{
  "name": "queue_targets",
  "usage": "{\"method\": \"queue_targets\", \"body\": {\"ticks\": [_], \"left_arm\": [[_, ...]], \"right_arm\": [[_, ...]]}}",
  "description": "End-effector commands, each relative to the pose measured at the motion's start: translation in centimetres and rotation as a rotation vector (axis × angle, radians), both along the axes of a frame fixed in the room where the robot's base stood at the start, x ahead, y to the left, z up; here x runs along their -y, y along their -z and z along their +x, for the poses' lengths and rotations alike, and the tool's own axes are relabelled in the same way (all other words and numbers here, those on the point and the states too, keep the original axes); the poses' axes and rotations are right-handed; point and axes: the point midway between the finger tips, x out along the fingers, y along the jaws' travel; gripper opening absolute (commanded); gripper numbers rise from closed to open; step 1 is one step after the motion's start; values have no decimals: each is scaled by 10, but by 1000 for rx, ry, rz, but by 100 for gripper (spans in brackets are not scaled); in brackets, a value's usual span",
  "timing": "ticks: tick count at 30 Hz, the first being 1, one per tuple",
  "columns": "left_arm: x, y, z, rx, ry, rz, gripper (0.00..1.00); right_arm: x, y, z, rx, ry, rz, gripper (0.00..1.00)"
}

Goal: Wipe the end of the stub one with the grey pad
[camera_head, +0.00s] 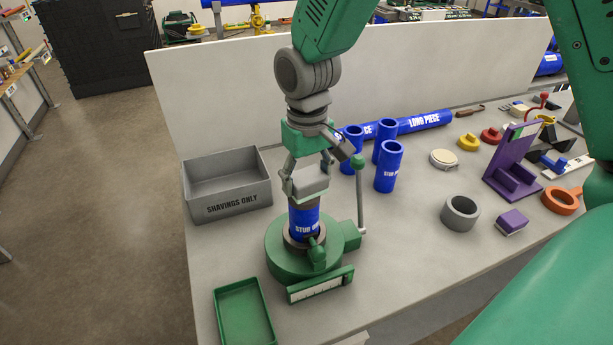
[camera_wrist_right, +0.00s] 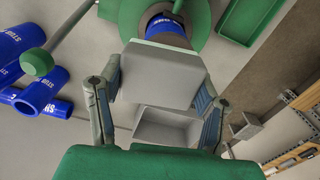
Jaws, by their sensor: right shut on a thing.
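My right gripper (camera_head: 308,170) is shut on the grey pad (camera_head: 310,181), directly over the upper end of stub one. In the right wrist view the pad (camera_wrist_right: 160,75) sits between the two fingers and covers part of the stub's end. Stub one (camera_head: 304,221) is a blue pipe standing upright in the green round clamp (camera_head: 283,256). I cannot tell whether the pad touches the end. My left gripper is not in view.
A grey shavings box (camera_head: 229,208) stands left, a green tray (camera_head: 244,314) in front. The clamp's upright lever (camera_head: 360,200) is close right of my gripper. Several blue pipes stand behind it. A purple stand (camera_head: 512,165) and grey ring (camera_head: 460,212) are at right.

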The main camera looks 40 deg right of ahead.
Motion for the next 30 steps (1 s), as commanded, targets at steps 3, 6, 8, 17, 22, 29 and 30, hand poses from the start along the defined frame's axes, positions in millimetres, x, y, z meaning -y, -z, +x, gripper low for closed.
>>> {"method": "queue_targets", "body": {"ticks": [3, 6, 8, 17, 22, 29, 30], "left_arm": [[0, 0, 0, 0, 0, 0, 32], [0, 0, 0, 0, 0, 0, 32], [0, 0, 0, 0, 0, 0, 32], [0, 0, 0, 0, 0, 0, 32], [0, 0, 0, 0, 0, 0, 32], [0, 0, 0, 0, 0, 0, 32], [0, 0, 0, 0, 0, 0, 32]], "right_arm": [[-8, 0, 0, -1, -1, 1, 32], [-14, -1, 1, 0, -2, 0, 32], [-18, -1, 1, 0, -3, 0, 32], [-22, -2, 2, 1, 0, 2, 32], [-14, -1, 1, 1, 0, 2, 32], [0, -1, 0, 1, 1, 2, 32], [2, 0, 0, 1, 0, 2, 32]]}}
